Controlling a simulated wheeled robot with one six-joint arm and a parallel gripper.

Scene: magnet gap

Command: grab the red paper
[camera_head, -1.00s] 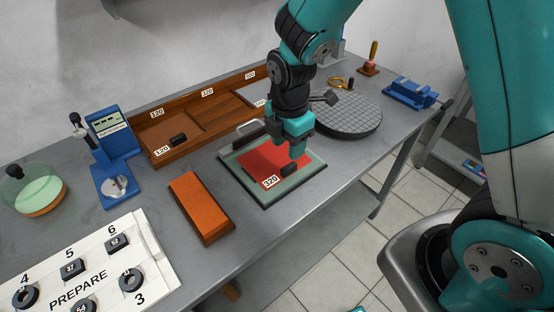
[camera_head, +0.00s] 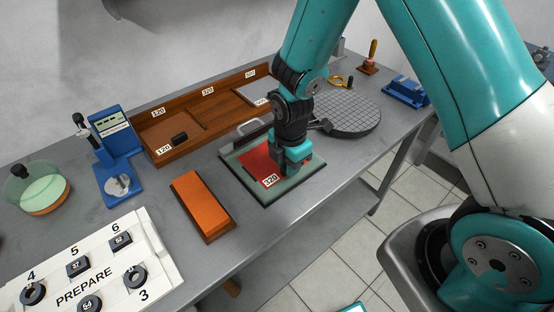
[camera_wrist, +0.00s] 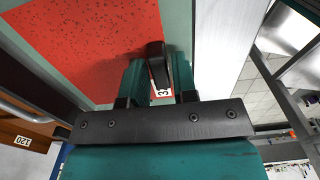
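The red paper (camera_head: 258,163) lies on a grey-green framed plate on the bench, with a white 320 label at its front edge. It fills the upper left of the wrist view (camera_wrist: 85,50). My gripper (camera_head: 290,170) is down at the paper's right side. In the wrist view my two teal fingers (camera_wrist: 160,80) stand on either side of a small black block (camera_wrist: 157,58), with a piece of a label below it. I cannot tell whether the fingers touch the block. In the head view the block is hidden behind my gripper.
The plate (camera_head: 290,191) has a metal handle at its back. An orange block (camera_head: 201,205) lies to its left. A wooden compartment tray (camera_head: 165,155) stands behind, and a round gridded disc (camera_head: 350,112) behind to the right. The bench's front edge is close.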

